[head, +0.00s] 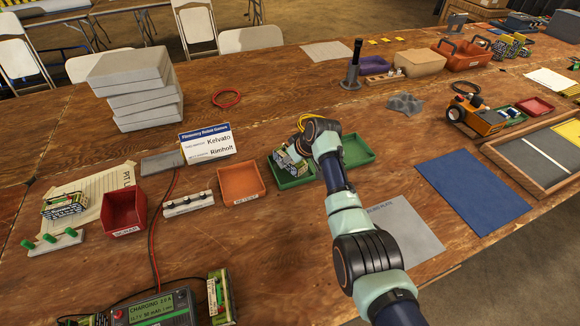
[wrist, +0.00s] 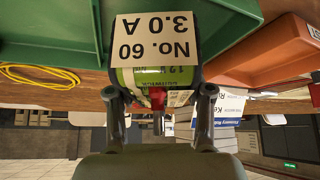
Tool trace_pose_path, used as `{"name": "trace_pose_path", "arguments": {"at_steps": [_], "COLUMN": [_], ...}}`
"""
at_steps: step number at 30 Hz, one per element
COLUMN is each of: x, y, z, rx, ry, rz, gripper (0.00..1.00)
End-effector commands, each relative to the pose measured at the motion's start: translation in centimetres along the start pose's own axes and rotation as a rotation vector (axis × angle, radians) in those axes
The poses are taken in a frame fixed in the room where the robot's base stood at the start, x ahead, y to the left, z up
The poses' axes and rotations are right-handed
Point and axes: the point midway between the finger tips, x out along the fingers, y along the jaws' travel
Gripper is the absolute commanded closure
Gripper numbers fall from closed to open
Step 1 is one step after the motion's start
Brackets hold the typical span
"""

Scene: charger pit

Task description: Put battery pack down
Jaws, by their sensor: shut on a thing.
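My gripper (head: 303,150) is shut on a battery pack (head: 289,161), at the left green tray (head: 294,183) in the head view. In the wrist view, the battery pack (wrist: 155,75) sits between the two fingers (wrist: 158,96). It has a green wrap and a cream label reading "No. 60 3.0 A", upside down. A green tray wall (wrist: 50,25) is beside it at upper left. I cannot tell whether the pack touches the tray floor. Another green tray (head: 358,151) is to the right, partly behind my arm.
An orange tray (head: 241,182) and a white strip with black knobs (head: 188,204) are left of the green trays. A name sign (head: 207,144) stands behind. A charger (head: 155,308) with packs is at front left. A grey mat (head: 405,230) lies right of my arm.

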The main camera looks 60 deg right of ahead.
Motion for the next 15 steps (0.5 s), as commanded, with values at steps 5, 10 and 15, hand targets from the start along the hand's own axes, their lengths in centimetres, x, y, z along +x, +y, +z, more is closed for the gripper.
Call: {"name": "trace_pose_path", "arguments": {"at_steps": [5, 10, 15], "x": [2.1, 2.0, 2.4], "y": [0.0, 0.0, 0.0], "z": [1.3, 1.1, 1.5], "rx": [-0.002, -0.002, -0.001], "ry": [0.003, 0.004, 0.0], "rz": [0.001, 0.002, 0.0], "gripper": [1.0, 1.0, 0.47]}}
